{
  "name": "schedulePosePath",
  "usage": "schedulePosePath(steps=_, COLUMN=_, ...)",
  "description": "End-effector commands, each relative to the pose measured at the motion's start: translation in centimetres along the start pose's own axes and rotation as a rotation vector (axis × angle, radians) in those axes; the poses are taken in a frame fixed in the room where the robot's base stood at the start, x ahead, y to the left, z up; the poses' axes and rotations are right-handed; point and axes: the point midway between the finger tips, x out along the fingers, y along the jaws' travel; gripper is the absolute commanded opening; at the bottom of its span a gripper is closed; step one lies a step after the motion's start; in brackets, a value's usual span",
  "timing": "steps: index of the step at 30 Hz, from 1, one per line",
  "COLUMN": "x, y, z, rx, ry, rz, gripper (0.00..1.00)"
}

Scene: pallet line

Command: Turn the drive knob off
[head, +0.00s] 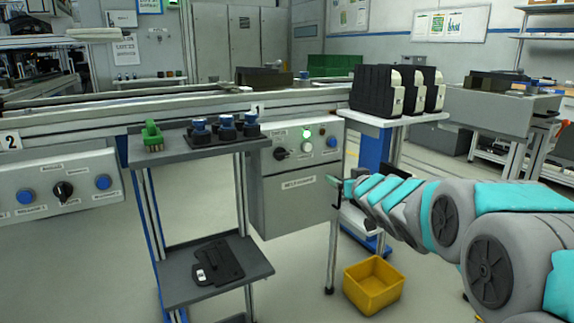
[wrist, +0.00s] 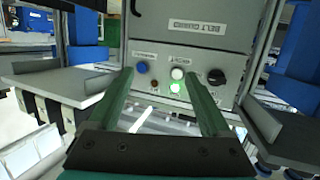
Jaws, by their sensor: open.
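A grey control box (head: 290,200) under the conveyor carries a black rotary knob (head: 280,153), a lit green lamp (head: 306,133), a pale round button (head: 306,147) and a blue button (head: 332,142). The wrist view shows this panel upside down, with the black knob (wrist: 216,76) at right and the green lamp (wrist: 175,87) near the middle. My gripper (head: 333,181) is open and empty in front of the box, apart from the knob. In the wrist view the knob lies right of my gripper's fingers (wrist: 158,75).
Another panel (head: 100,182) at left has a black knob (head: 63,191) between blue buttons. A grey two-shelf stand (head: 178,148) with small parts stands left of the box. Black-and-white cases (head: 385,92) sit on a stand at right. A yellow bin (head: 372,287) is on the floor.

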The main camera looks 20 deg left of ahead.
Motion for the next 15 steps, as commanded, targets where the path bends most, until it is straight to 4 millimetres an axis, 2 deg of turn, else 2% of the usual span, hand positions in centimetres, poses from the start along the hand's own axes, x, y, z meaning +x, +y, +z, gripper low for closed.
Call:
schedulePosePath(steps=1, x=1.8, y=-2.5, z=-0.5, rx=-0.005, ry=0.054, rz=-0.070, gripper=0.82)
schedulePosePath(steps=3, x=3.2, y=-5.4, z=-1.5, rx=-0.008, ry=0.117, rz=-0.155, gripper=0.82)
schedulePosePath(steps=6, x=4.2, y=-8.6, z=-2.4, rx=-0.008, ry=0.176, rz=-0.247, gripper=0.82)
schedulePosePath(steps=9, x=4.6, y=-10.3, z=-3.1, rx=-0.008, ry=0.213, rz=-0.300, gripper=0.82)
schedulePosePath(steps=15, x=5.9, y=-11.4, z=-3.4, rx=-0.007, ry=0.221, rz=-0.319, gripper=0.82)
